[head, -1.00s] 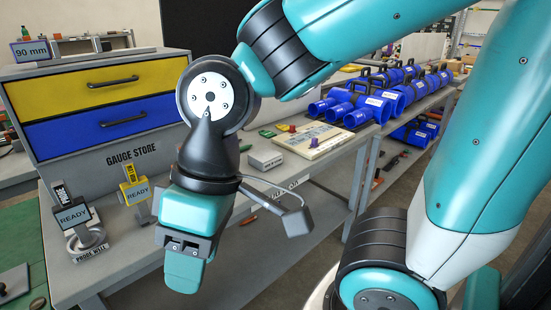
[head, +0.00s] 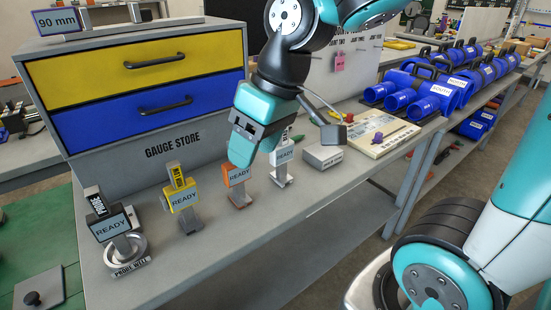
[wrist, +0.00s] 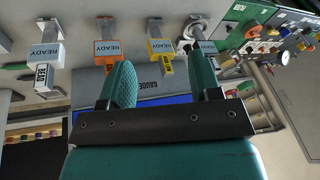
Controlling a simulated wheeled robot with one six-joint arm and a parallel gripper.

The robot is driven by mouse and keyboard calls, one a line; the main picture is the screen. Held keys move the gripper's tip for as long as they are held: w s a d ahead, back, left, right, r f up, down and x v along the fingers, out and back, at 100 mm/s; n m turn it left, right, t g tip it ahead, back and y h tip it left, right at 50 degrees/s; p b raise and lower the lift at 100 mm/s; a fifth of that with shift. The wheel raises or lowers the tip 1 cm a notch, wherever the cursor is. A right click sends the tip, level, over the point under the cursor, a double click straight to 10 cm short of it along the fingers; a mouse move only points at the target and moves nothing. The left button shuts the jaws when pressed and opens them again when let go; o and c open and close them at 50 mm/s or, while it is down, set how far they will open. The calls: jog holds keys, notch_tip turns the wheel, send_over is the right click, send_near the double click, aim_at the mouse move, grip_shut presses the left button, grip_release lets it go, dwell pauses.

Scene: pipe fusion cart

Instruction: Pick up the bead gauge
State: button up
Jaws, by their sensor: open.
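The bead gauge (head: 283,153) appears to be the white one at the right end of the gauge row, with a READY plate. In the wrist view the white gauge (wrist: 47,55) is at the far left, and its small tag seems to read BEAD. My gripper (head: 242,148) is open and empty, pointing down above the orange gauge (head: 237,182), just left of the white one. My gripper's fingers (wrist: 162,65) in the wrist view are spread, with the white gauge outside them to the left. The white gauge's top is partly hidden behind my gripper in the head view.
A yellow gauge (head: 182,200) and a probe gauge (head: 108,225) in its round well stand farther left. The gauge store (head: 140,100) with yellow and blue drawers is behind. A grey box (head: 323,157) sits right of the white gauge. The bench front is clear.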

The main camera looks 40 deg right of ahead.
jog(key=w+d+r+m+t+h, duration=0.1)
jog(key=w+d+r+m, duration=0.1)
jog(key=w+d, duration=0.4)
jog(key=m+t+h+p, duration=0.1)
jog(key=m+h+p, duration=0.1)
send_over(284, 152)
notch_tip(284, 152, down, 8)
jog(key=shift+d+p+x, duration=0.1)
jog(key=shift+p+x, duration=0.35)
jog(key=shift+x, duration=0.85)
jog(key=shift+d+p+x, duration=0.15)
jog(key=shift+p+x, duration=0.25)
jog(key=shift+x, duration=0.95)
jog(key=shift+s+f, duration=0.1)
jog(key=shift+s, duration=0.1)
grip_shut()
